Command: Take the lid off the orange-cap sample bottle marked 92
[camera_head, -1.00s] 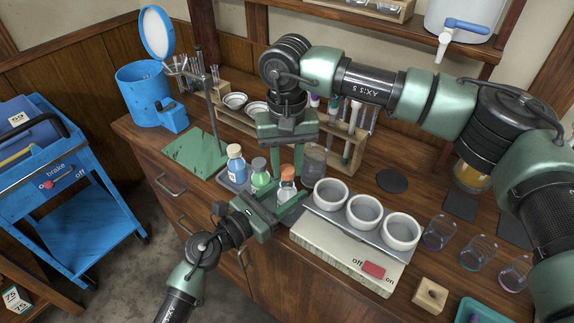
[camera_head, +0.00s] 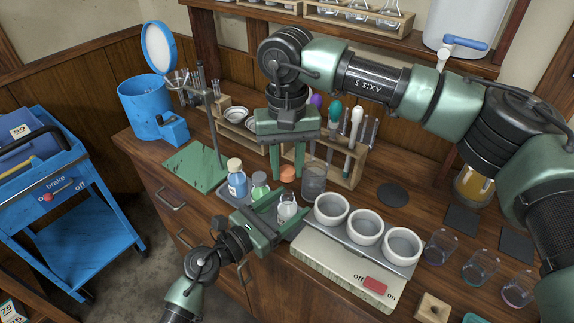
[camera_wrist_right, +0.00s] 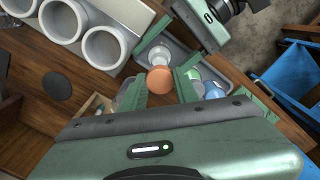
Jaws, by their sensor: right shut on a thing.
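My right gripper (camera_head: 288,172) points down and is shut on the orange cap (camera_head: 288,173), which is clear of its bottle; the cap also shows in the right wrist view (camera_wrist_right: 160,79). The small clear sample bottle (camera_head: 287,211) stands upright below it with an open mouth; no number is readable on it. My left gripper (camera_head: 284,210) has one finger on each side of this bottle. Whether the fingers press on the glass cannot be made out. The bottle also shows in the right wrist view (camera_wrist_right: 157,55), partly behind the cap.
A blue-filled bottle (camera_head: 237,183) and a green-filled bottle (camera_head: 260,187) stand just left in the same grey tray (camera_head: 222,195). A beaker (camera_head: 314,178) is close right of the cap. White bowls (camera_head: 365,226) stand on the device at right. A test-tube rack (camera_head: 350,178) is behind.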

